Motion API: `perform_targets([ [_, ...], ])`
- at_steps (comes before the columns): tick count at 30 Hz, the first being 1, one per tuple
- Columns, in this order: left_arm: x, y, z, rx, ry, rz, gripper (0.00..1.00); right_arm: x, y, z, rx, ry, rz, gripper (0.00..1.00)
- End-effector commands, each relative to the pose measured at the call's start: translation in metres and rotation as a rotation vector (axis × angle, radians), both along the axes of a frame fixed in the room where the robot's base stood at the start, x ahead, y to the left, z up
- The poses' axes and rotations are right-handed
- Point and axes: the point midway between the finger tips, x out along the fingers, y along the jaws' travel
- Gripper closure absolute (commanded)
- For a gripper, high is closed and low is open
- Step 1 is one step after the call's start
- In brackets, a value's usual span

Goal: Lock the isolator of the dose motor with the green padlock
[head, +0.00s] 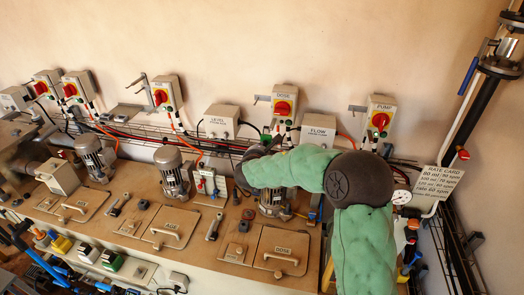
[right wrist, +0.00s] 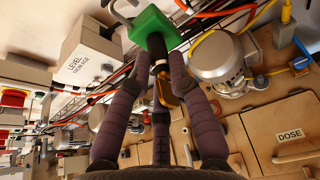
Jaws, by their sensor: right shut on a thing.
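The dose isolator (head: 284,105) is a pale box labelled DOSE on the back wall, with a red knob on a yellow plate. The knob's exact setting is too small to tell. The dose motor (head: 273,205) stands below it, partly behind my arm. My right gripper (right wrist: 162,50) is shut on the green padlock (right wrist: 155,27), whose grey shackle points up and left in the right wrist view. The padlock (head: 266,139) also shows as a small green patch below and left of the isolator, apart from its knob. Whether the shackle is open is unclear. My left gripper is not in view.
A LEVEL box (head: 221,122) and a FLOW box (head: 318,130) flank the dose isolator. The PUMP isolator (head: 379,117) is farther right. Cables and a wire tray (head: 140,138) run along the wall. The DOSE hatch (head: 283,252) lies on the bench in front.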

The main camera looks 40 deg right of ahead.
Motion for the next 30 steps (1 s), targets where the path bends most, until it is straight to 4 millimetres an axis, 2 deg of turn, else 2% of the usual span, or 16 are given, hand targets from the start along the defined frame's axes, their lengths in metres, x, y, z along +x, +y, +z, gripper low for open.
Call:
perform_targets([
  [30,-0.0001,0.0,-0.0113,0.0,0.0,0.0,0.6,0.0003,-0.0001,-0.0006,-0.006,-0.005,0.0,1.0],
])
